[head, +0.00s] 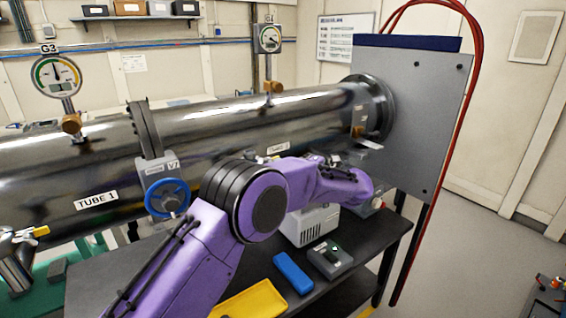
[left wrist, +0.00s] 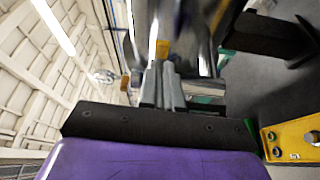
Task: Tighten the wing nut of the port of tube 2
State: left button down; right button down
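The long steel tube (head: 245,120) crosses the head view; the tube 2 label (head: 278,148) is partly covered by my purple left arm. That arm reaches right along the tube's near side, and its fingers are hidden in the head view. In the left wrist view the two grey fingers of my left gripper (left wrist: 160,66) are close together. A small yellow piece (left wrist: 162,48), apparently the wing nut, shows right at their tips, beside a shiny metal part (left wrist: 207,45). Whether the fingers pinch it cannot be told. My right gripper is not in view.
A blue valve wheel (head: 167,198) and the tube 1 port's yellow handle (head: 40,231) are at the left. Below, the dark bench (head: 375,240) carries a blue block (head: 292,272), a grey control box (head: 329,259) and a yellow tray (head: 250,302). A grey panel (head: 415,110) stands at the right.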

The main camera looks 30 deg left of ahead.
pick_arm(q)
jog(key=m+y, duration=0.1)
jog(key=m, duration=0.2)
jog(key=f+m+t+y, duration=0.1)
jog(key=m, duration=0.2)
jog(key=shift+s+f, duration=0.15)
jog(key=shift+s, duration=0.05)
jog(key=shift+m, duration=0.3)
jog(key=c, duration=1.6)
grip_release()
jog(key=shift+d, duration=0.1)
jog(key=b+v, duration=0.5)
jog(key=v, duration=0.5)
jog(key=shift+d+b, duration=0.25)
jog(key=shift+b, duration=0.1)
jog(key=shift+s+f, duration=0.1)
